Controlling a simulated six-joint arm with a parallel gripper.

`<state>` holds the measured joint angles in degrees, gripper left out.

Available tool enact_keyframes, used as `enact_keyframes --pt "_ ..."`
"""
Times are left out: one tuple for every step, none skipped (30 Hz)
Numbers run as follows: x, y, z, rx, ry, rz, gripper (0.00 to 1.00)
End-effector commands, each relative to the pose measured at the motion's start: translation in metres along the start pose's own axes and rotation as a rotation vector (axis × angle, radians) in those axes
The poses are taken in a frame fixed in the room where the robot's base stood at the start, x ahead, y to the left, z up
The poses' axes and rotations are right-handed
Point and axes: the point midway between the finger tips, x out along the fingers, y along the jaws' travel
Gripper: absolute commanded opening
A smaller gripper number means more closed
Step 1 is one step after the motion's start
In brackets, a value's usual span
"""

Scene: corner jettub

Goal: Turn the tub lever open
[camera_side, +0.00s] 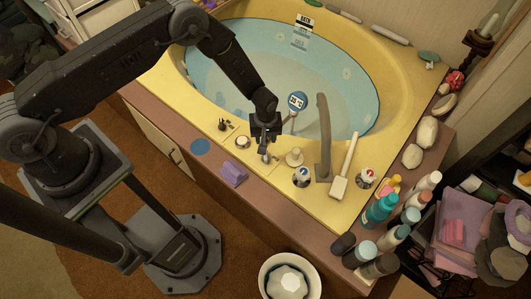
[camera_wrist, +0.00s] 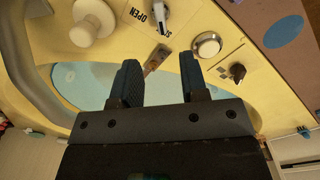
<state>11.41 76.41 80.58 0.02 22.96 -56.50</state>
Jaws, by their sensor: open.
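The tub lever (camera_wrist: 173,18) is a short pale metal handle on the yellow tub rim, in the wrist view at the top centre. A label reading OPEN is beside it, with a second word partly hidden. In the side view the lever (camera_side: 265,155) shows just below my gripper (camera_side: 265,135). In the wrist view my gripper (camera_wrist: 160,75) is open and empty, its two dark fingers apart. The lever lies beyond the fingertips, apart from them in the picture. A small brown metal piece (camera_wrist: 156,58) shows between the fingers. Whether anything touches is unclear.
A silver button (camera_side: 243,142) and dark knob (camera_side: 223,125) are left. A purple cloth (camera_side: 233,174) lies in front. Water fills the tub behind.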

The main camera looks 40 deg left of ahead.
Motion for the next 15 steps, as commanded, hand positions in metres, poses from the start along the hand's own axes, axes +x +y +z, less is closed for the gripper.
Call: enact_keyframes --pt "0.013 -0.001 0.001 0.000 -0.002 -0.003 0.40" --pt "0.019 -0.001 0.001 0.001 -0.002 -0.003 0.40" --pt "0.027 -0.001 0.001 0.001 -0.002 -0.003 0.40" --pt "0.034 -0.002 0.001 0.001 -0.002 -0.004 0.40" --pt "0.039 -0.001 0.001 0.001 -0.002 -0.003 0.40" --pt "0.048 -0.001 0.001 0.001 -0.001 -0.003 0.40" --pt "0.054 -0.002 0.001 0.001 -0.002 -0.004 0.40" --pt "0.059 -0.001 0.001 0.001 -0.001 -0.003 0.40" --pt "0.067 -0.001 0.000 0.001 -0.001 -0.002 0.40" --pt "0.072 -0.001 0.001 0.001 -0.001 -0.003 0.40" --pt "0.077 -0.001 0.000 0.001 -0.001 -0.002 0.40" --pt "0.083 -0.001 0.001 0.001 -0.001 -0.003 0.40" --pt "0.087 -0.001 0.000 0.001 0.000 -0.002 0.40" --pt "0.091 -0.001 0.000 0.001 0.000 -0.002 0.40" --pt "0.095 -0.001 0.000 0.001 0.000 -0.001 0.40"
